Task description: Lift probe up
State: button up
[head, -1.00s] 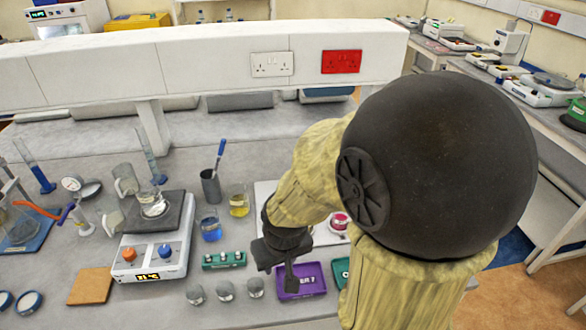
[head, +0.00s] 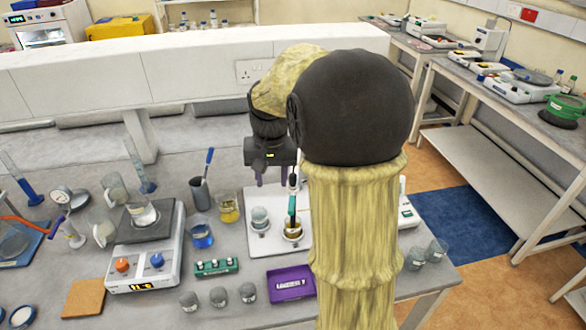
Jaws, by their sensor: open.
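A slim probe (head: 292,203) with a dark and green body and a pale upper part stands upright in a small vessel of brownish liquid (head: 292,229). The vessel is on a white board (head: 262,243) on the bench. My gripper (head: 270,180) is open and empty, fingers pointing down, just left of the probe's upper part in the picture. I cannot tell how far apart they are in depth. My arm hides what lies right of the probe.
A small glass vessel (head: 260,218) shares the white board. Beakers of yellow (head: 228,208) and blue liquid (head: 202,234) and a hotplate (head: 150,262) stand to the left. A purple tray (head: 290,284) and small grey-topped jars lie in front.

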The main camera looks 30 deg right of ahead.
aim_at(293, 173)
jog(key=w+d+r+m+g+p, duration=0.1)
jog(key=w+d+r+m, duration=0.3)
jog(key=d+r, duration=0.4)
notch_tip(293, 173, up, 4)
jog(key=shift+w+f+p, duration=0.25)
jog(key=shift+w+p, duration=0.15)
jog(key=shift+p, duration=0.1)
jog(key=shift+f, duration=0.15)
notch_tip(293, 173, down, 17)
jog(key=shift+f+p, duration=0.1)
jog(key=shift+p, duration=1.05)
grip_shut()
